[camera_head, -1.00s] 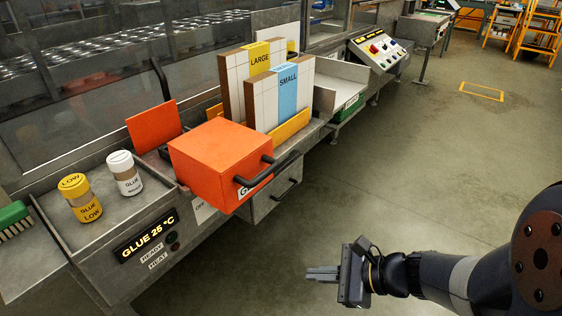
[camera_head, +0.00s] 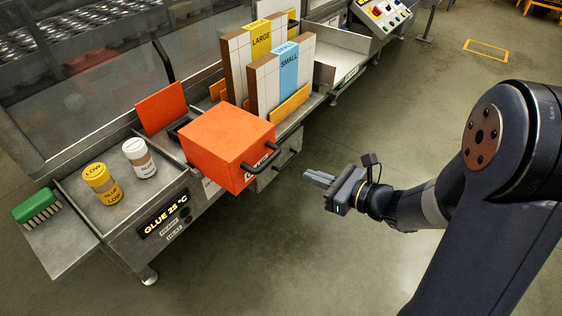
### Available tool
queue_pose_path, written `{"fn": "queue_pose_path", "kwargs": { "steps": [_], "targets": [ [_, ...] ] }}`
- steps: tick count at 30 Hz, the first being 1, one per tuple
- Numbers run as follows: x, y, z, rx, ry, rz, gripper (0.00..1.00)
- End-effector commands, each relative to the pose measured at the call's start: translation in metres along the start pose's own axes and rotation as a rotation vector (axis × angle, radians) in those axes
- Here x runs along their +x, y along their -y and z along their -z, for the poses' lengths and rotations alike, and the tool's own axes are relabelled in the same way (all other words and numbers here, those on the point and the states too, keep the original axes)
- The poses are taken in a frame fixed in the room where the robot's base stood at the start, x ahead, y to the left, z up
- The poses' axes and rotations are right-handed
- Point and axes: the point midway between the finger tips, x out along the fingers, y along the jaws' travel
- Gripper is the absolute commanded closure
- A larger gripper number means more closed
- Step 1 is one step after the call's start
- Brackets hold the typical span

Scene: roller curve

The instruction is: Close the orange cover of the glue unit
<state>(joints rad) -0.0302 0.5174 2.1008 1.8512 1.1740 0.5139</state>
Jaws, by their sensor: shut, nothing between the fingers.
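The glue unit has an orange box-shaped cover (camera_head: 222,146) with a dark bar handle (camera_head: 266,158) on its right front side. An upright orange panel (camera_head: 161,107) stands behind and to the left of the box, apart from it. Between them a dark recess partly shows. The display (camera_head: 165,215) on the unit's front reads GLUE 25 °C. My gripper (camera_head: 308,176) is shut and empty, over the floor to the right of the box. It points left toward the handle and is apart from it.
A yellow jar (camera_head: 102,184) and a white jar (camera_head: 139,158) stand in the metal tray left of the box. A green brush (camera_head: 37,206) lies at far left. Boards labelled LARGE (camera_head: 245,55) and SMALL (camera_head: 283,85) stand behind the box.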

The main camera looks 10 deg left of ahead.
Motion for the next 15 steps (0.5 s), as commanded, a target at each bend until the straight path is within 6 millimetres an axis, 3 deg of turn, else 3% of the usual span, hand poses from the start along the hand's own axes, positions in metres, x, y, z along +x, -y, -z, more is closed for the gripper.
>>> {"fn": "queue_pose_path", "kwargs": {
  "steps": [9,15],
  "targets": [
    [0.060,-0.002,-0.001,0.000,-0.002,-0.006,1.00],
    [0.089,-0.002,-0.001,0.000,-0.002,-0.004,1.00]
  ]
}}
